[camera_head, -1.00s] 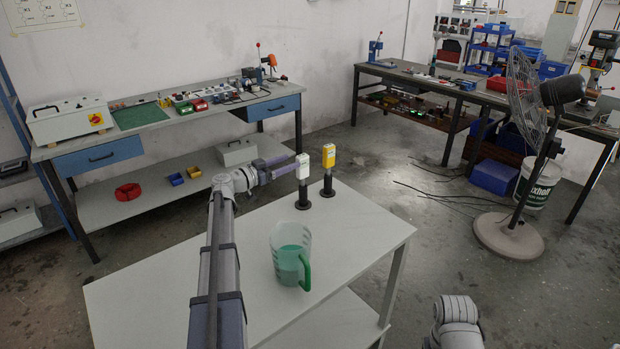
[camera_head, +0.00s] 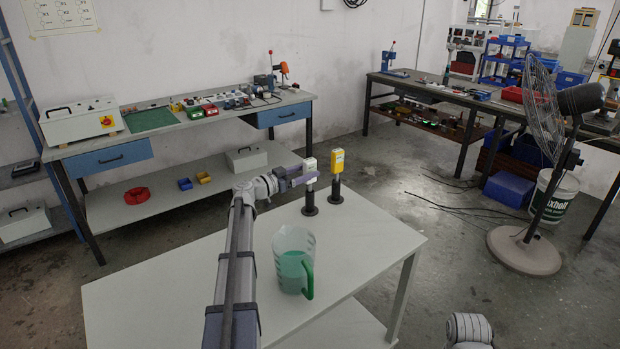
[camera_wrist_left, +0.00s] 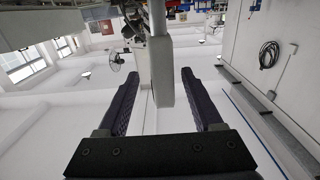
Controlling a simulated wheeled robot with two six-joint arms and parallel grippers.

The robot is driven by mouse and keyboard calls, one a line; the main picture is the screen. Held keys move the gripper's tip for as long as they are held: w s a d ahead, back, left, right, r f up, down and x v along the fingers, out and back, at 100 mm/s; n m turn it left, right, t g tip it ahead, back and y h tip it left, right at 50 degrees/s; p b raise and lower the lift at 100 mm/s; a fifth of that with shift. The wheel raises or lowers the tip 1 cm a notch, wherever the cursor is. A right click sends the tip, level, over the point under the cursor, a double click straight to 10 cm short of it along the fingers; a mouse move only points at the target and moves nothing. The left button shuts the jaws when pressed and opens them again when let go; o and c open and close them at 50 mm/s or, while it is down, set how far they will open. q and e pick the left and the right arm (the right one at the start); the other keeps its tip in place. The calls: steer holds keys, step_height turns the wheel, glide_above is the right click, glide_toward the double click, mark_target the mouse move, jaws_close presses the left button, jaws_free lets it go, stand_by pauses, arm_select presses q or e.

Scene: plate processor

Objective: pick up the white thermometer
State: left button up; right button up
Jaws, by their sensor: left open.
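The white thermometer (camera_head: 309,165) stands upright on a black round stand (camera_head: 310,204) at the back edge of the white table (camera_head: 190,277). My left gripper (camera_head: 305,181) is open at the thermometer's lower part, and its fingers partly cover it. In the left wrist view the white thermometer (camera_wrist_left: 162,75) lies between the two spread fingers of my left gripper (camera_wrist_left: 160,80), with a gap visible on both sides. My right gripper is not in view.
A yellow thermometer (camera_head: 337,160) on its own black stand (camera_head: 334,194) is close at the right. A clear jug (camera_head: 291,258) with green liquid and a green handle stands nearer on the table. The table's right side is clear.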

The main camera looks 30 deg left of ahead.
arm_select(q)
steer(key=x, duration=0.5)
steer(key=shift+w+a+r, duration=0.1)
steer(key=shift+w+a, duration=0.05)
jaws_close()
stand_by(0.4)
